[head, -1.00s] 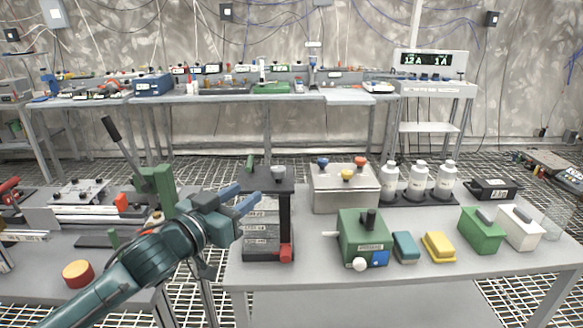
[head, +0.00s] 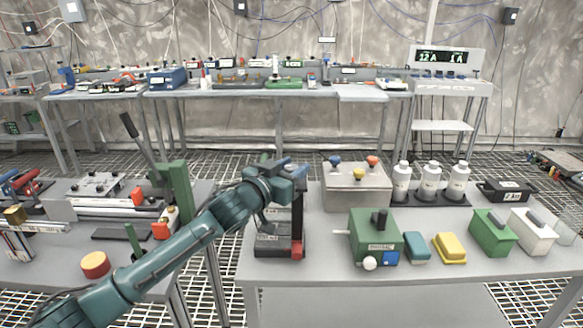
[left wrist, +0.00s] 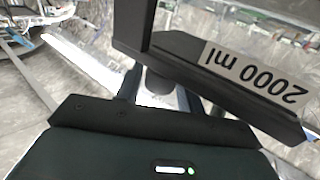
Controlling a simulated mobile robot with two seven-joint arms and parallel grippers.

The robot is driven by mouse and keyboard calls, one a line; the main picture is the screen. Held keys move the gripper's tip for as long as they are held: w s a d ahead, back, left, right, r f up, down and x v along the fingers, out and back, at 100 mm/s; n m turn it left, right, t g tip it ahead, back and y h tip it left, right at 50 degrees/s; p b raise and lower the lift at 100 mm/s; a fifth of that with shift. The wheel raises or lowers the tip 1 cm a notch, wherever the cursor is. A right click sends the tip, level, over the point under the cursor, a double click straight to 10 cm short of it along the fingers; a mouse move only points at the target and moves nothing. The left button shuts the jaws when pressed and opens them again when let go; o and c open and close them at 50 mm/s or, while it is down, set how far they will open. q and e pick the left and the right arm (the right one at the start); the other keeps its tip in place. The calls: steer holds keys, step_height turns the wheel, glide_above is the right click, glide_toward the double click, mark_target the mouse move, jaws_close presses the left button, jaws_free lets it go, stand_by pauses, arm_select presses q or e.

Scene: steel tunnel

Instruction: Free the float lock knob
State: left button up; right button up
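A dark stand (head: 272,250) with a grey base and a red block (head: 297,250) is at the left end of the right table. My left gripper (head: 290,170) is at its top and hides most of its upper arm. In the left wrist view, a black bar with an upside-down "2000 ml" label (left wrist: 255,75) crosses the upper part. A round grey knob (left wrist: 158,84) below the bar lies between the two fingers of my left gripper (left wrist: 160,95). The fingers are apart, with narrow gaps beside the knob; I see no clear contact. I cannot tell whether this is the float lock knob.
To the right are a grey box with coloured knobs (head: 355,190), white bottles (head: 430,180), a green device (head: 373,240) and several small blocks. A green post (head: 178,190) on the left table stands close to my left arm. The front table strip is clear.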

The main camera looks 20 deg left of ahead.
arm_select(q)
steer(key=shift+c, duration=0.5)
steer(key=c, duration=0.6)
steer(key=shift+o, duration=0.2)
